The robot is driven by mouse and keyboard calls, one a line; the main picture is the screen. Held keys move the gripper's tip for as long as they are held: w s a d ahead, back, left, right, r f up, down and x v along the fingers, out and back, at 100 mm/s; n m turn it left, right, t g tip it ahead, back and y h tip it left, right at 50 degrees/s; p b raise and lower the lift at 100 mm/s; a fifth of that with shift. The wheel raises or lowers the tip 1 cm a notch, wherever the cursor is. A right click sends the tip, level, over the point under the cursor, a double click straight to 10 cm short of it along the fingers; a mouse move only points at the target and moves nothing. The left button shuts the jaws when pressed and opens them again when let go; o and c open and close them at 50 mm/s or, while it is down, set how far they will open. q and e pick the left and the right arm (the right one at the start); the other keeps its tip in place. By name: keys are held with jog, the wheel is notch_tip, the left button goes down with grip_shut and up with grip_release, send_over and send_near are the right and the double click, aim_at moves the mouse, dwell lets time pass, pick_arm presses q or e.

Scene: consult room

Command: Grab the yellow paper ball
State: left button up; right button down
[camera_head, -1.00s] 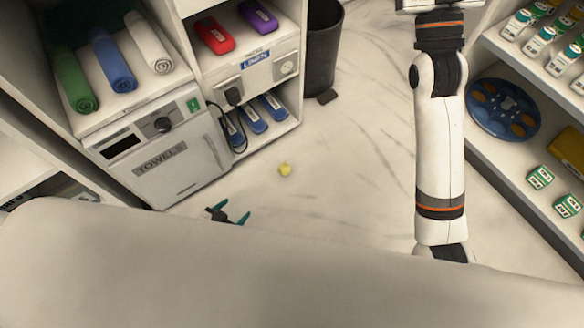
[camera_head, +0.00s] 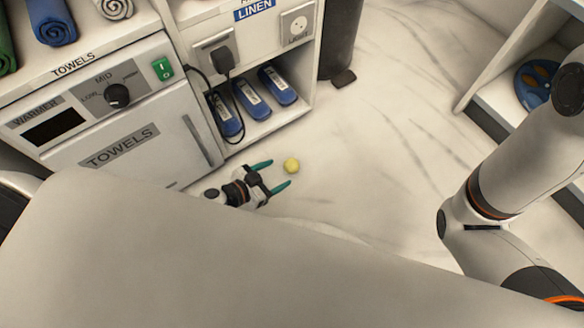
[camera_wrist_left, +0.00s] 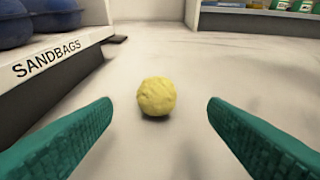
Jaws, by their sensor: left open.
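The yellow paper ball (camera_head: 291,165) lies on the pale marbled floor, in front of the low shelf unit. My left gripper (camera_head: 277,174) is low over the floor, with its two green fingers spread and pointing at the ball. In the left wrist view the ball (camera_wrist_left: 156,96) sits ahead of the fingertips (camera_wrist_left: 158,106), nearly midway between them and not touched. The left gripper is open and empty. My right arm shows at the right of the head view, but its gripper is out of the picture.
The towel warmer (camera_head: 130,125) stands left. The shelf unit with blue sandbags (camera_head: 251,97) is close behind the left gripper; its labelled edge (camera_wrist_left: 52,60) runs along the left in the wrist view. A dark bin (camera_head: 340,38) stands behind. Floor right of the ball is clear.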

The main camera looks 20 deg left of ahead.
aim_at(286, 169)
pick_arm(q)
jog(key=shift+x, duration=0.9)
jog(key=b+x, duration=0.1)
jog(key=x, duration=0.1)
jog(key=b+x, duration=0.2)
jog(key=shift+a+f, duration=0.15)
jog(key=shift+f, duration=0.1)
jog(key=shift+w+d+f+b, duration=0.1)
jog(key=shift+w+d+b, duration=0.2)
jog(key=shift+w+b, duration=0.15)
jog(key=shift+c, duration=0.6)
jog(key=c, duration=0.9)
